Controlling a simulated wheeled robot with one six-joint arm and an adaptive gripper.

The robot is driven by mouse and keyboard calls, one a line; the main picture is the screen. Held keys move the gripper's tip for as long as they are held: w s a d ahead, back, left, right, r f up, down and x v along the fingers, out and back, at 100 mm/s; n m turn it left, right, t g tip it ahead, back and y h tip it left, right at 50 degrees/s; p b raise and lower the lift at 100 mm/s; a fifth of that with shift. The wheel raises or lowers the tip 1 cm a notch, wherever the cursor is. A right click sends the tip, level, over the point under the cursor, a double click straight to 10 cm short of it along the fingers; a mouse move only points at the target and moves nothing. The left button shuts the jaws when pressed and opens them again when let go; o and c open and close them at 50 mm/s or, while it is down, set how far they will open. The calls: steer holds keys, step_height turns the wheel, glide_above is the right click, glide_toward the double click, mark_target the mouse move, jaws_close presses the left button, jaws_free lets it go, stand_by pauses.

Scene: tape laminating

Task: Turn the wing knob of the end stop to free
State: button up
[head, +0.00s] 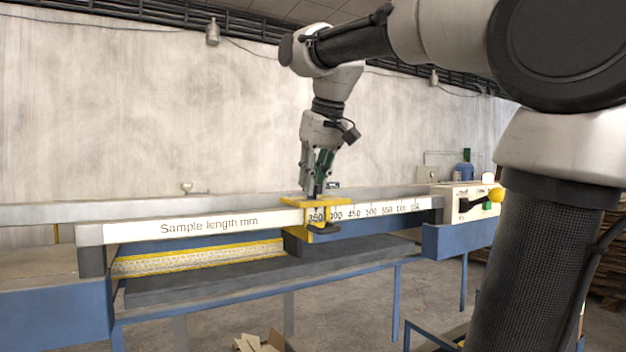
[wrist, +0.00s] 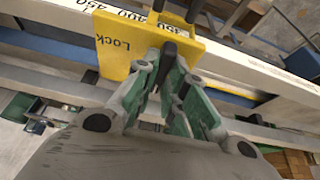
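The end stop (head: 295,201) is a yellow block on the long ruled beam, by the 350 mark. In the wrist view its yellow plate (wrist: 120,60) carries the word "Lock". A small black upright part (wrist: 168,52), which looks like the wing knob, shows at the fingertips over the plate. My gripper (head: 318,190) points down onto the end stop from above. In the wrist view its green-padded fingers (wrist: 170,72) are close together around the black part. I cannot tell whether they press on it. The knob is hidden in the head view.
The white scale beam (head: 210,224) runs across the bench with a blue-grey rail behind it. A yellow ball-ended lever (head: 495,195) stands at the right end. A small knob (head: 186,187) stands on the rear rail. The space above the beam on the left is clear.

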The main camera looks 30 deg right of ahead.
steer(key=o, duration=0.4)
steer(key=v, duration=1.2)
